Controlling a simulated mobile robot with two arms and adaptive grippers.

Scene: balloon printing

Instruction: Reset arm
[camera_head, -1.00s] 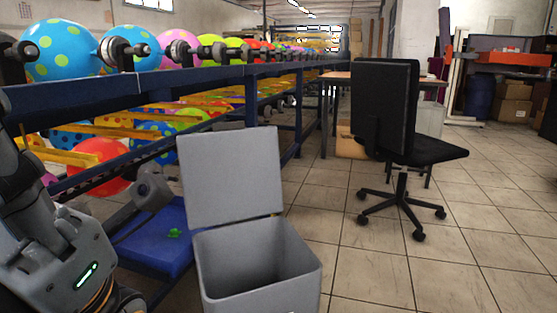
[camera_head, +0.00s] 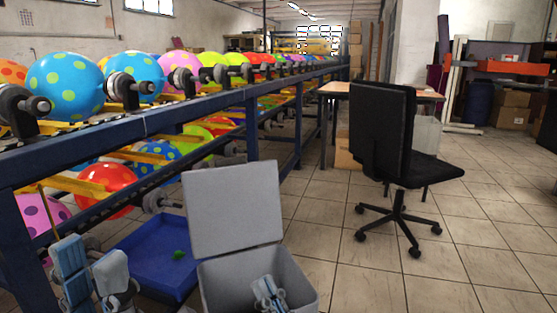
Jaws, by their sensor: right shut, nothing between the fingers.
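My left gripper (camera_head: 92,268) is low at the left edge, in front of the rack and left of the blue tray. Its two blue-grey fingers stand apart with nothing seen between them. My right gripper (camera_head: 268,290) shows at the bottom middle, overlapping the opening of the grey bin in the picture; its fingers are together and hold nothing. Whether it is inside the bin or in front of it, I cannot tell. Most of both arms is out of view.
The grey bin (camera_head: 232,210) stands with its lid upright. The blue tray (camera_head: 140,240) holds a small green piece (camera_head: 179,255). A dark blue rack (camera_head: 190,113) carries several dotted balloons. A black chair (camera_head: 383,135) stands right; tiled floor (camera_head: 320,230) between is open.

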